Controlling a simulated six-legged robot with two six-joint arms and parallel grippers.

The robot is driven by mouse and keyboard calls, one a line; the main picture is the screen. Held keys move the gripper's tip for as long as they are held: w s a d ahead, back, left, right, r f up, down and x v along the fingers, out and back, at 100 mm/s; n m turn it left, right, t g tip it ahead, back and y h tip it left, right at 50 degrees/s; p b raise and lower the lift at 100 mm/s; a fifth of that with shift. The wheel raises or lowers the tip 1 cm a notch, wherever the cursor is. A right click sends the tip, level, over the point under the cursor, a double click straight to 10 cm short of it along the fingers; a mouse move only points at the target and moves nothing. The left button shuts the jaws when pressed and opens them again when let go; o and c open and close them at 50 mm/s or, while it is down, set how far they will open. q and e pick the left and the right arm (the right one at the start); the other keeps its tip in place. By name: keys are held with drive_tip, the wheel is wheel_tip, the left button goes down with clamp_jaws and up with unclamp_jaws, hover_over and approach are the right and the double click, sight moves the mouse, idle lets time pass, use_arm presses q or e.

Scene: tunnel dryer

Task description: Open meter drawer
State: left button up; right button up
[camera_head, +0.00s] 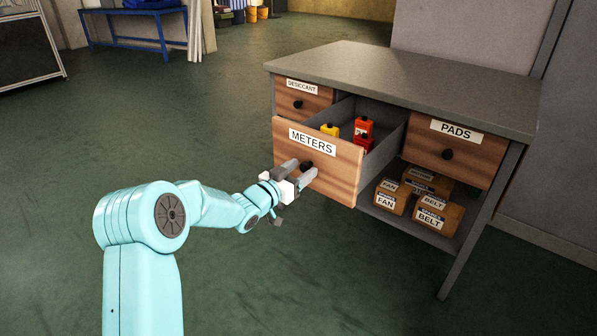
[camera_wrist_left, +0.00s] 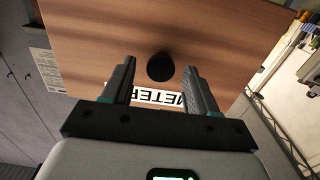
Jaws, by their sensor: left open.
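The meter drawer (camera_head: 335,169), with a brown wooden front and a white METERS label (camera_head: 312,141), is pulled out from the desk. Red and yellow meters (camera_head: 363,127) show inside it. Its round black knob (camera_head: 306,166) is on the front. My left gripper (camera_head: 300,174) is open at the drawer front, with its fingers on either side of the knob. In the left wrist view the knob (camera_wrist_left: 160,67) sits between the tips of the two open fingers (camera_wrist_left: 160,80), with a gap on each side. The label is partly hidden by the fingers there. My right gripper is not in view.
The grey-topped desk (camera_head: 420,85) also has a shut DESICCANT drawer (camera_head: 310,99) and a shut PADS drawer (camera_head: 470,158). Small boxes (camera_head: 392,196) marked FAN and BELT sit on its lower shelf. The green floor in front is clear. A blue table (camera_head: 130,40) stands far back.

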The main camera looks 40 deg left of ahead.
use_arm(q)
drive_tip(key=s+a+p, duration=0.1)
drive_tip(key=s+p, duration=0.2)
drive_tip(key=s, duration=1.3)
drive_tip(key=shift+s+a, duration=0.15)
